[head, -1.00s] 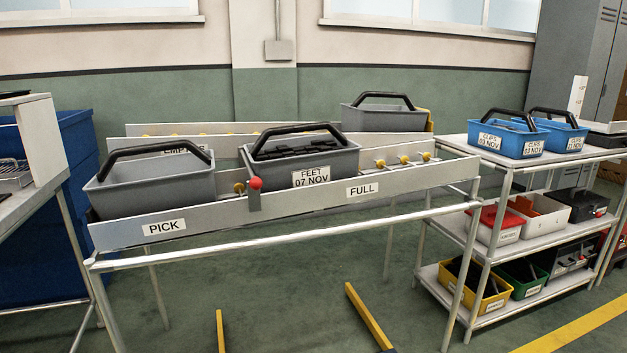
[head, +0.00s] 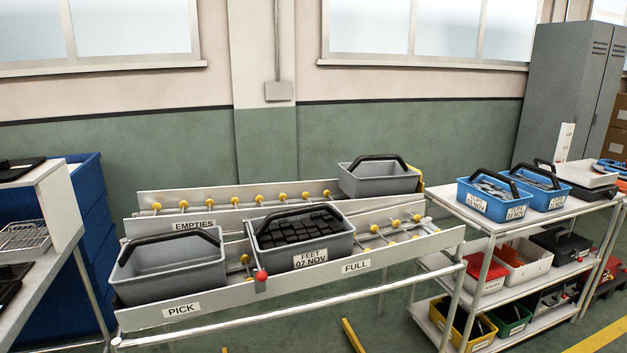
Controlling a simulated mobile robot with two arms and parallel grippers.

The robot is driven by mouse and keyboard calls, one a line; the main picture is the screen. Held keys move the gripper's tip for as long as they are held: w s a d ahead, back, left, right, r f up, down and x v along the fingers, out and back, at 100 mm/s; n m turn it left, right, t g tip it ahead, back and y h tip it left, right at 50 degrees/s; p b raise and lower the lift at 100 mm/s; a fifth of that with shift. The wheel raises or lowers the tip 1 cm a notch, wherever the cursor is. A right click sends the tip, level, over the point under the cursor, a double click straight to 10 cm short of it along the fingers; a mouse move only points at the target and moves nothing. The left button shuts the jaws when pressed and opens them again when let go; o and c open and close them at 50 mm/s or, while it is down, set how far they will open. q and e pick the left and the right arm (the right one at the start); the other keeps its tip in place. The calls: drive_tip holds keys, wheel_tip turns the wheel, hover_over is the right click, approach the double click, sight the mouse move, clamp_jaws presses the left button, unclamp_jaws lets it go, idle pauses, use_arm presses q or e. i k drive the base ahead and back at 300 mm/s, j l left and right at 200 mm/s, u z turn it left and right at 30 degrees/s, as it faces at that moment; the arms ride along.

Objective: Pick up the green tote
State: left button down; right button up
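The green tote (head: 516,321) stands on the bottom shelf of the rack at the right. It is dark green, with a pale label on its front and dark contents inside. It sits just right of a yellow tote (head: 452,326) and left of a dark box with small parts. The shelf above and the frame's lower edge leave only part of it in clear view; whether it has a handle I cannot tell. Neither of my grippers is in view.
The rack (head: 497,230) holds two blue totes (head: 493,198) on top and red, white and black containers in the middle. A sloped roller stand (head: 182,311) with grey totes fills the centre. Yellow strips mark the green floor (head: 395,310).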

sight(512, 317)
drive_tip(key=l, duration=2.5)
drive_tip(key=l+u, duration=0.1)
drive_tip(key=l, duration=2.35)
